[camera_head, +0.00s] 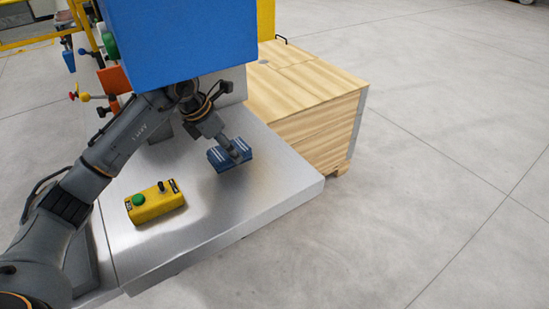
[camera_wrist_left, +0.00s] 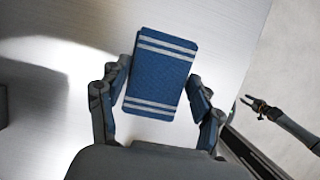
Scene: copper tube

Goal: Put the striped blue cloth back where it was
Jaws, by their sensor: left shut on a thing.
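The striped blue cloth (camera_head: 217,160) is a small dark blue folded block with white stripes. In the head view it is at or just above the grey metal table (camera_head: 240,215), near its right part; I cannot tell whether it touches the surface. My left gripper (camera_head: 238,155) reaches down to it and is shut on it. In the left wrist view the cloth (camera_wrist_left: 160,75) lies between the two fingers, with white stripe pairs near both ends. A dark gripper, apparently my right one (camera_wrist_left: 256,107), is small at the right of the wrist view.
A yellow control box (camera_head: 155,202) with a green button sits on the table, left of the cloth. A blue cabinet (camera_head: 180,35) overhangs the table's back. A wooden crate (camera_head: 310,105) stands behind right. The table's front right is bare.

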